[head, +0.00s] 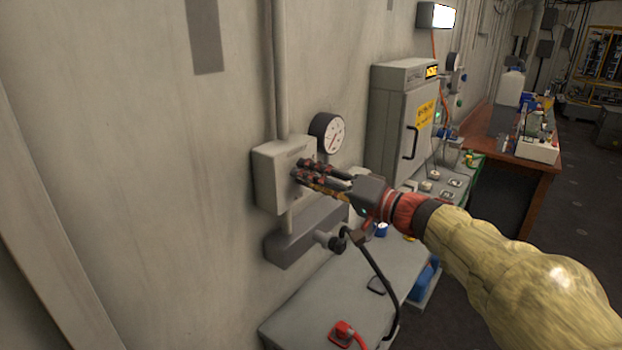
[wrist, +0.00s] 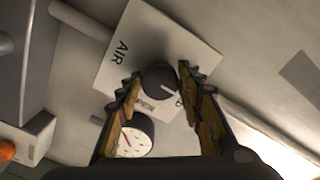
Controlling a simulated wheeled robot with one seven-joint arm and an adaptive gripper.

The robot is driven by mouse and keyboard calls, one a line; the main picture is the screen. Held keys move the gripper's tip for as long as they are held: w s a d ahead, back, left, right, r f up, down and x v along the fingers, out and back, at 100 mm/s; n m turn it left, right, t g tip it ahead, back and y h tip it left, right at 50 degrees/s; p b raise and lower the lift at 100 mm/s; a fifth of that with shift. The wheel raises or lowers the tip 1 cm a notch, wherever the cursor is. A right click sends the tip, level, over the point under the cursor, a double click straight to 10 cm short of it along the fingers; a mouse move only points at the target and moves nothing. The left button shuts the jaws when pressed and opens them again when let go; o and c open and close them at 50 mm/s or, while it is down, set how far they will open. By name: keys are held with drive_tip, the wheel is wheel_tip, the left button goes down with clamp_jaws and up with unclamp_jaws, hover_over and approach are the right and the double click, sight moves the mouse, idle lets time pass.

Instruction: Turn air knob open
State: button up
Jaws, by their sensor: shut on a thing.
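The air knob (wrist: 158,81) is a dark round knob with a pale pointer line, on a light box (wrist: 133,45) lettered "AIR". In the wrist view it sits between the two fingers of my gripper (wrist: 153,85), which are shut on it from both sides. In the head view my gripper (head: 297,171) reaches the front of the wall box (head: 268,180), and its fingers hide the knob. Part of the lettering near the knob is covered by the fingers.
A round pressure gauge (head: 328,133) is mounted just right of the box. Below are a grey wall unit (head: 290,243) and a grey bench (head: 310,312) with a red plug (head: 343,333) and black cable. A grey cabinet (head: 388,115) stands further right.

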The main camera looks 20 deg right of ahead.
drive_tip(key=c, duration=0.3)
drive_tip(key=shift+m, duration=0.4)
drive_tip(key=m+p, duration=0.5)
drive_tip(key=m, duration=1.2)
drive_tip(key=shift+r, duration=0.2)
drive_tip(key=shift+f+p, duration=0.1)
drive_tip(key=shift+p, duration=0.25)
drive_tip(key=o, duration=1.2)
drive_tip(key=shift+c, duration=0.2)
